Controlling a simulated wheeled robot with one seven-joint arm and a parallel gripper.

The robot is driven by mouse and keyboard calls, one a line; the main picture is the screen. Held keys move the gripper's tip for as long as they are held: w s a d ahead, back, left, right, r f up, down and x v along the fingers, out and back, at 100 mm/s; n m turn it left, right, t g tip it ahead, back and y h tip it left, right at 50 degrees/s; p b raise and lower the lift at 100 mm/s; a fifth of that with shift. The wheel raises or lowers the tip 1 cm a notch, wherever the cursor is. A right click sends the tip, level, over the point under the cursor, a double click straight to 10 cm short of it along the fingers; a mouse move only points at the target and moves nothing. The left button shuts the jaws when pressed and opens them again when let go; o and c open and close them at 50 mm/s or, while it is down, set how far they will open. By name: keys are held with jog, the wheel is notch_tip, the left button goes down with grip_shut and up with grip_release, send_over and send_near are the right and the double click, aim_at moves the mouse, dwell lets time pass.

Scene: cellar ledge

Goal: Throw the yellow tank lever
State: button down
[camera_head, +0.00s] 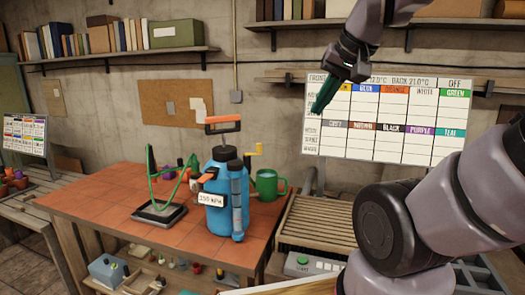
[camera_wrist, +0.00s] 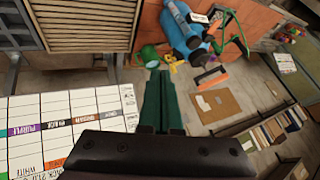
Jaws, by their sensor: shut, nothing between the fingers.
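A blue tank (camera_head: 219,212) stands upright on the red-tiled table (camera_head: 105,195) in the head view. The yellow lever (camera_head: 254,148) sticks out at the tank's upper right. In the wrist view the tank (camera_wrist: 183,32) appears upside down, with the yellow lever (camera_wrist: 174,62) just beyond my fingertips in the picture. My gripper (camera_head: 315,110) has green fingers, shut and empty. It is up and right of the tank, apart from the lever, in front of the whiteboard.
A green mug (camera_head: 268,185) stands right behind the tank. A green looped wire on a black base (camera_head: 158,213) is at its left. A slatted wooden rack (camera_head: 318,222) and whiteboard (camera_head: 385,120) are at the right. Shelves line the wall.

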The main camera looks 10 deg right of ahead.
aim_at(259, 146)
jog(key=c, duration=1.2)
grip_release()
jog(key=shift+c, duration=0.2)
jog(key=o, duration=0.6)
jog(key=shift+w+d, duration=0.3)
jog(key=shift+w, duration=0.25)
jog(key=shift+c, duration=0.2)
jog(key=w+d+f+n+t+h, duration=0.1)
jog(key=w+d+n+t, duration=0.3)
jog(key=w, duration=1)
jog(key=w+d+f+n+t+h, duration=0.15)
jog(key=w+d, duration=0.45)
jog(key=w, duration=0.7)
jog(key=w+a+f+n+y, duration=0.4)
jog(key=w+f+n+y, duration=0.2)
jog(key=f+y, duration=0.3)
jog(key=s+a+f+n+g+y, duration=0.4)
jog(key=s+a+f+n+y, duration=0.15)
jog(key=f+y, duration=0.2)
jog(key=shift+m, duration=0.4)
jog(key=x, duration=0.6)
jog(key=f+x, duration=0.1)
jog(key=x, duration=0.2)
jog(key=shift+w+a, duration=0.1)
jog(key=shift+w, duration=0.15)
